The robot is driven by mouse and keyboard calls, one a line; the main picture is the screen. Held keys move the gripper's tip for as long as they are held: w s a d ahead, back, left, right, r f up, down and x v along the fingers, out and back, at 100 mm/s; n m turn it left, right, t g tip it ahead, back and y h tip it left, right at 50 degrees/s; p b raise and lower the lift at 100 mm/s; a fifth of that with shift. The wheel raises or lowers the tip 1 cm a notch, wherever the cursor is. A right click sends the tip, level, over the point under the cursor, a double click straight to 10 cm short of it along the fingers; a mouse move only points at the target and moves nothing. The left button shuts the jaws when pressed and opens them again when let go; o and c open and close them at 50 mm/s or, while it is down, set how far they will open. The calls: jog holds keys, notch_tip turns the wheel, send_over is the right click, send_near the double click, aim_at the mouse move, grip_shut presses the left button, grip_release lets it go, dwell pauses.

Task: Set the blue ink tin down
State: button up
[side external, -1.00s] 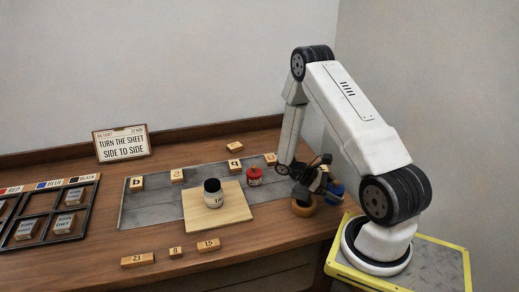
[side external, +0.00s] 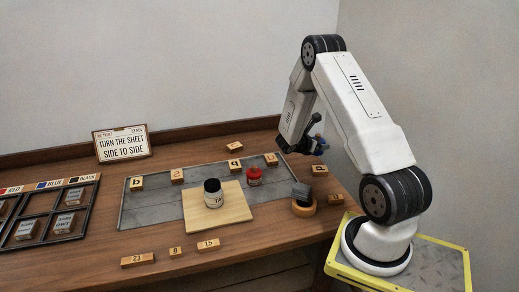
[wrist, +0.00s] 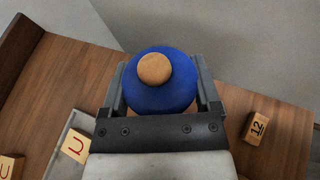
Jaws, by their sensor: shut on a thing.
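The blue ink tin shows in the wrist view as a round blue body (wrist: 160,98) with a tan wooden knob on top. My gripper (wrist: 160,88) is shut on it, one finger on each side. In the side external view my gripper (side external: 315,146) is in the air above the right part of the bench, and only a little blue of the tin shows there. The tin's underside is hidden.
A red tin (side external: 254,176) and a black-lidded jar (side external: 212,192) on a pale board (side external: 235,211) stand left. Numbered blocks (side external: 319,170) lie around. A compartment tray (side external: 50,212) is far left.

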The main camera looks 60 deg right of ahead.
jog(key=w+d+n+t, duration=0.1)
jog(key=w+r+n+t, duration=0.1)
jog(key=w, duration=0.1)
jog(key=w+d+r+n+t+h, duration=0.1)
jog(key=shift+w+d+r, duration=0.1)
jog(key=shift+w+d, duration=0.2)
jog(key=shift+w, duration=0.05)
jog(key=w+d+f, duration=0.2)
jog(key=d, duration=0.1)
jog(key=w+d+f, duration=0.2)
jog(key=w, duration=0.1)
jog(key=w+d+f, duration=0.2)
jog(key=d+f, duration=0.1)
jog(key=shift+w+d+f, duration=0.1)
jog(key=shift+w+d, duration=0.2)
jog(key=shift+w, duration=0.05)
jog(key=shift+w+d+f, duration=0.3)
jog(key=shift+d+f, duration=0.05)
jog(key=shift+f, duration=0.15)
jog(key=shift+w+d+f, duration=0.3)
jog(key=shift+f, duration=0.2)
jog(key=shift+f, duration=0.1)
jog(key=shift+w+d+f, duration=0.2)
jog(key=shift+d+f, duration=0.05)
jog(key=shift+f, duration=1.55)
